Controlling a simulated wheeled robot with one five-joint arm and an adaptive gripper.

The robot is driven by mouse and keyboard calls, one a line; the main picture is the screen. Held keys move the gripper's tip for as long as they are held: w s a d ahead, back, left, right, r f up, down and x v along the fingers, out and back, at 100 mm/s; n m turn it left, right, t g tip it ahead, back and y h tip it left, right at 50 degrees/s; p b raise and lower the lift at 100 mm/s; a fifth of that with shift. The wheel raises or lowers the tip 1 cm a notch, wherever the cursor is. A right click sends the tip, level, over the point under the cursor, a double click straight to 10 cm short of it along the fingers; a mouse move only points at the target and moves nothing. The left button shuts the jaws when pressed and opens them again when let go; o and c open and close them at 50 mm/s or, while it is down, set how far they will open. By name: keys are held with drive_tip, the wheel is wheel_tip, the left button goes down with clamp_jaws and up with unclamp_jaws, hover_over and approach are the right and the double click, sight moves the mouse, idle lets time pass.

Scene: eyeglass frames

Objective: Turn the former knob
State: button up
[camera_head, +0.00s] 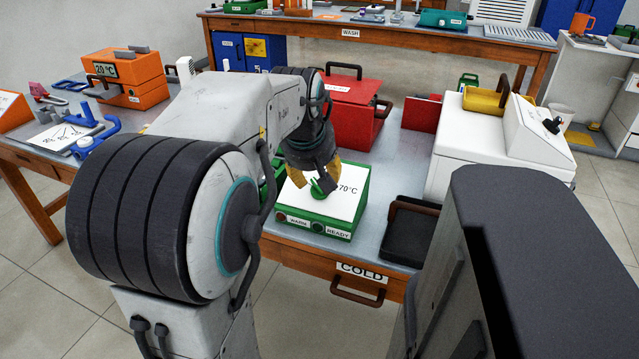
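A green box (346,216) with a white top marked 70°C stands on the middle table, with WARM and READY labels on its front. A green knob (322,188) sits on its top. My gripper (316,181) points down over the box with its yellow-padded fingers apart, close around or just above the knob. I cannot tell whether they touch it. A white machine (470,150) with a sloped panel stands to the right and carries a black knob (552,125). No label tells which knob is the former's.
A red box (352,112) stands behind the green box, and a black tray (408,235) lies to its right. A COLD-labelled drawer (362,272) is in the table's front. An orange box (135,80) is on the left table. My arm hides part of the table.

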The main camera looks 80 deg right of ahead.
sight(319, 189)
drive_tip(key=b+x, duration=0.3)
drive_tip(key=x, duration=0.2)
drive_tip(key=shift+f, duration=0.25)
drive_tip(key=shift+x, duration=0.95)
drive_tip(key=shift+o, duration=0.2)
drive_tip(key=shift+d+r, duration=0.1)
drive_tip(key=shift+d, duration=0.05)
clamp_jaws()
